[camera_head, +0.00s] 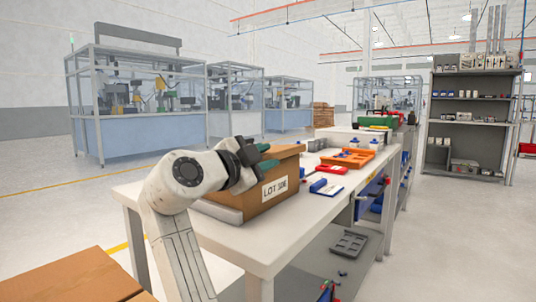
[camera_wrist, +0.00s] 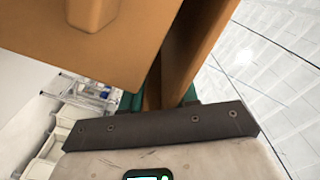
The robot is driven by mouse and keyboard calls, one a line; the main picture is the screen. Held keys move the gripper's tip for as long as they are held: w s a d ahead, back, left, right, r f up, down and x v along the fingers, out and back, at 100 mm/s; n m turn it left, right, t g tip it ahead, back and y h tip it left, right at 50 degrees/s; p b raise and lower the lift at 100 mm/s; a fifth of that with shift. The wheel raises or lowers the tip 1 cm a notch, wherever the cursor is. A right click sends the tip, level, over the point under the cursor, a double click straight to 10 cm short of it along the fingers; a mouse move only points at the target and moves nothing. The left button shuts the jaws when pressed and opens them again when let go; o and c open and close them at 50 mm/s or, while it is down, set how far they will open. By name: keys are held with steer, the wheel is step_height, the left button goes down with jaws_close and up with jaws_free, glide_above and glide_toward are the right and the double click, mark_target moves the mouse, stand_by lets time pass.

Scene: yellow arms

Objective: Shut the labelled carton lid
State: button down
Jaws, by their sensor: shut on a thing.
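The brown carton (camera_head: 284,202) stands on the white table with a white label (camera_head: 274,188) reading roughly "LOT 32E" on its front. Its lid (camera_head: 287,151) shows at the top, partly behind my gripper; how far it stands open is hard to tell. My gripper (camera_head: 264,156) is at the carton's upper left, its green fingers shut on the lid. In the wrist view, the fingers (camera_wrist: 160,98) close around a brown panel edge. A large brown panel (camera_wrist: 60,40) with a tab fills the upper left, and a dark gap runs beside another panel at right.
The white table (camera_head: 240,262) continues right of the carton, holding a blue item (camera_head: 325,187), a red tray (camera_head: 332,169) and an orange tray (camera_head: 347,158). A grey tray (camera_head: 348,244) lies on the lower shelf. A brown surface (camera_head: 70,278) is at the lower left.

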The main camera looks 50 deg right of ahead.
steer(key=shift+w+f, duration=0.1)
steer(key=shift+f, duration=0.45)
steer(key=c, duration=1.1)
jaws_free()
steer(key=shift+r, duration=0.1)
steer(key=shift+a, duration=0.15)
steer(key=shift+a, duration=0.3)
steer(key=a+p, duration=0.2)
steer(key=a, duration=0.8)
steer(key=shift+s, duration=0.2)
